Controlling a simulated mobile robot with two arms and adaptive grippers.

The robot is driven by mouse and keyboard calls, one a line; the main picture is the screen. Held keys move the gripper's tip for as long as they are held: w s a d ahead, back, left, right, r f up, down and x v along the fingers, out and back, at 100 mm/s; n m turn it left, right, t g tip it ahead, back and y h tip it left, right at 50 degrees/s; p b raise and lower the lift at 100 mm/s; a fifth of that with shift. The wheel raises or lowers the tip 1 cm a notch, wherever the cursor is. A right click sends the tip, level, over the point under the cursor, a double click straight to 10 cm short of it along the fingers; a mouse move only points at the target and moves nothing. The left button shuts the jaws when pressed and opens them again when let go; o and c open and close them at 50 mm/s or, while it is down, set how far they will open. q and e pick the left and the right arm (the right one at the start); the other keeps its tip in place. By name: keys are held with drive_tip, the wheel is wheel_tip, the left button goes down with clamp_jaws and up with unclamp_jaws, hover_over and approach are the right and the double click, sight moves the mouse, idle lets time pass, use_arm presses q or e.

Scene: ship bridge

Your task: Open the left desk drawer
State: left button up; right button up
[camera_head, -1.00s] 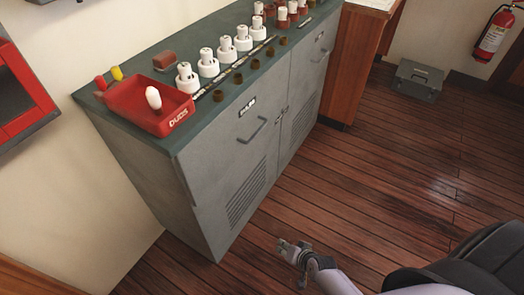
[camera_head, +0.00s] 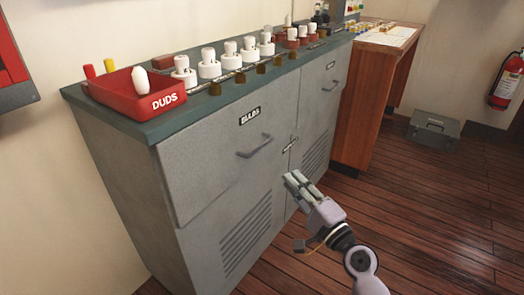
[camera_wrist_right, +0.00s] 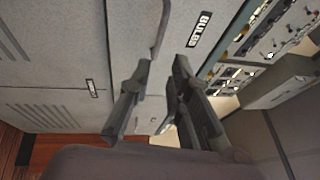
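The left drawer (camera_head: 215,160) is the left front panel of a grey cabinet, with a "BULBS" label (camera_head: 250,115) and a bar handle (camera_head: 255,147). It looks closed, flush with the cabinet front. My right gripper (camera_head: 292,180) is in front of the cabinet, below and to the right of the handle, and apart from it in the head view. In the right wrist view my right gripper (camera_wrist_right: 162,62) has its two fingers apart with nothing between them. The handle (camera_wrist_right: 160,28) shows just beyond the fingertips. My left gripper is not in view.
The green cabinet top (camera_head: 140,130) holds a red "DUDS" tray (camera_head: 120,98) and a row of white bulb-like pieces (camera_head: 209,65). A second panel with its own handle (camera_head: 333,82) is to the right. A wooden desk (camera_head: 365,105) adjoins it. The floor in front is clear.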

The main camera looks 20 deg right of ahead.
approach(261, 147)
drive_tip(key=w, duration=0.3)
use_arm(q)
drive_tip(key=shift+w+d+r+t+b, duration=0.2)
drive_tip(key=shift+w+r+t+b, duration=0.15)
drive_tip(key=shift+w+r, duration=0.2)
use_arm(e)
drive_tip(key=x, duration=0.7)
drive_tip(key=shift+w+a, duration=0.25)
drive_tip(key=shift+a, duration=0.05)
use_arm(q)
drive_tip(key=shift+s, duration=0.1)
use_arm(e)
clamp_jaws()
